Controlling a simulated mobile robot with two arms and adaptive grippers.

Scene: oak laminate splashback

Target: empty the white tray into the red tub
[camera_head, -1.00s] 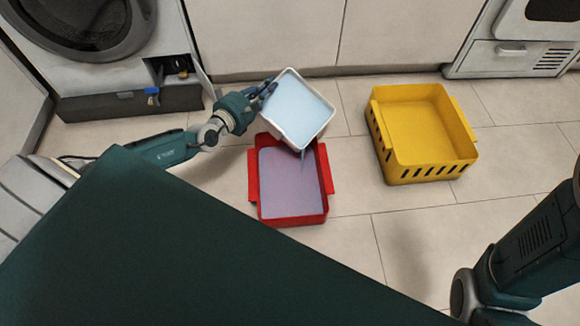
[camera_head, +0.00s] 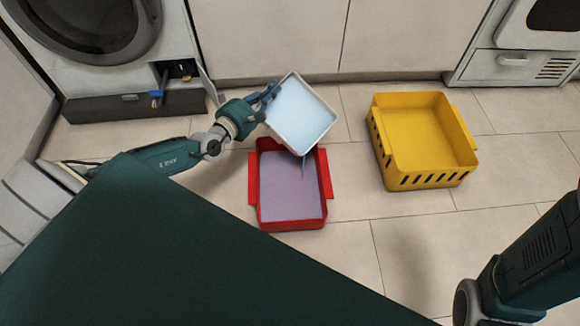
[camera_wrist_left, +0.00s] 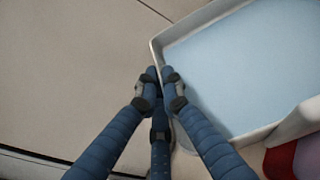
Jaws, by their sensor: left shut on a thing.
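The white tray (camera_head: 331,117) is held tilted over the far end of the red tub (camera_head: 326,175), with pale blue liquid (camera_head: 297,115) in it. A thin stream falls from its lowest corner into the tub. The tub stands on the floor and holds a lilac-looking liquid (camera_head: 288,192). My left gripper (camera_head: 268,93) is shut on the tray's left rim. In the left wrist view the fingers (camera_wrist_left: 166,80) pinch the white tray's edge (camera_wrist_left: 215,15). My right arm shows at the lower right, with its gripper out of view.
A yellow basket (camera_head: 385,150) with slotted sides stands on the tiles to the right of the tub and looks empty. A washing machine (camera_head: 176,28) with an open lower flap is at the back left. Cabinet fronts (camera_head: 265,40) close off the back.

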